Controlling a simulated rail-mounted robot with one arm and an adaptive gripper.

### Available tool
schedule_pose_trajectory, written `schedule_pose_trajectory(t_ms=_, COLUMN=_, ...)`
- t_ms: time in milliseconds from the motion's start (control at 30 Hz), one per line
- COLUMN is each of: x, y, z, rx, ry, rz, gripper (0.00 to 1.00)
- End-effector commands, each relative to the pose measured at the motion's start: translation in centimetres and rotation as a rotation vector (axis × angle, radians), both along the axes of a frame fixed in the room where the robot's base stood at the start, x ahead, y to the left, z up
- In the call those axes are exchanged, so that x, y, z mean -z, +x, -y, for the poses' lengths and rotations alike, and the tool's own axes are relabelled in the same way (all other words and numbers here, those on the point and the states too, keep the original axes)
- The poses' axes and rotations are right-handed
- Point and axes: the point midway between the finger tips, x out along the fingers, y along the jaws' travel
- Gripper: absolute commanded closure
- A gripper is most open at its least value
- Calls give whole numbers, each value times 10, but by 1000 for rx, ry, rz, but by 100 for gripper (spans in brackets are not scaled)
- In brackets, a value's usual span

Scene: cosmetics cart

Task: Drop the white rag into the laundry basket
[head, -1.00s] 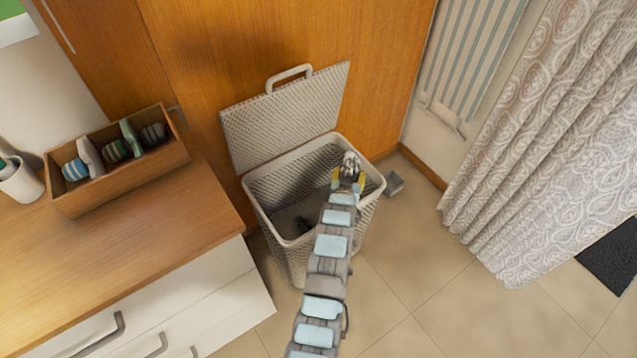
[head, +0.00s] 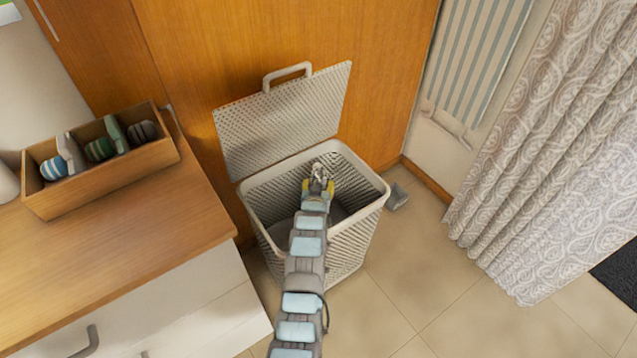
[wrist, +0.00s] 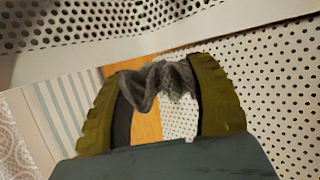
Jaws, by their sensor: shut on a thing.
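The laundry basket (head: 345,240) is a pale perforated bin on the floor with its lid (head: 285,120) raised at the back. My gripper (head: 319,182) is over the basket's opening, near its middle and toward the back. It is shut on a crumpled rag (wrist: 165,82), which looks grey in the wrist view. The rag hangs between the two yellow-green fingers (wrist: 160,95). In the head view the rag (head: 319,170) is a small pale bundle at the fingertips. My arm hides part of the basket's inside.
An orange-brown cabinet (head: 230,60) is behind. A small grey object (head: 397,197) lies on the floor at right. A patterned curtain (head: 550,160) hangs farther right.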

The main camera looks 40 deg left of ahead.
Motion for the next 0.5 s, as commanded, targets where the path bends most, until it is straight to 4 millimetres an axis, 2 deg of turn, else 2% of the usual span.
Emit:
schedule_pose_trajectory(t_ms=33, x=9, y=0, z=0, rx=0, ry=-1, rz=-1, gripper=57)
schedule_pose_trajectory(t_ms=200, x=21, y=0, z=-1, rx=-1, ry=1, rz=1, gripper=57)
schedule_pose_trajectory(t_ms=500, x=24, y=0, z=0, rx=-1, ry=3, rz=2, gripper=57)
